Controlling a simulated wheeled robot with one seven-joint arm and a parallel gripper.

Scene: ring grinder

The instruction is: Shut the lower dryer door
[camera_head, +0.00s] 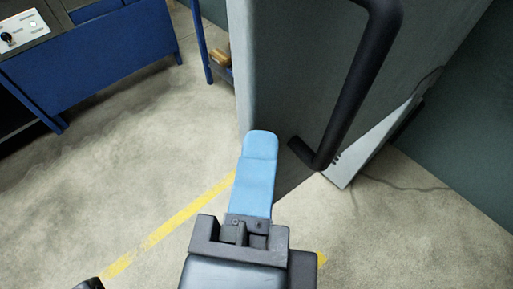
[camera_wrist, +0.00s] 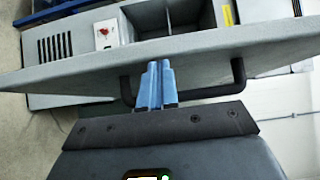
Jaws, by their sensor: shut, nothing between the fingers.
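The grey dryer door (camera_head: 292,60) stands as a tall panel at the upper middle of the head view, with a black bar handle (camera_head: 358,90) on its face. In the wrist view the door (camera_wrist: 75,72) crosses the picture as a slanting slab, with the handle (camera_wrist: 205,92) on its near face. It stands open, with the grey cabinet (camera_wrist: 75,48) showing beyond its edge. My gripper (camera_head: 262,137) is shut and empty, its blue fingers pointing at the door beside the handle's lower end. In the wrist view my gripper (camera_wrist: 160,65) overlaps the handle. I cannot tell whether it touches.
The cabinet has a dark open compartment (camera_wrist: 178,20) and a red switch (camera_wrist: 104,31). A blue workbench (camera_head: 100,55) stands at the upper left. Bare concrete floor with a yellow line (camera_head: 165,229) lies left of the door. A dark green wall (camera_head: 465,120) is at right.

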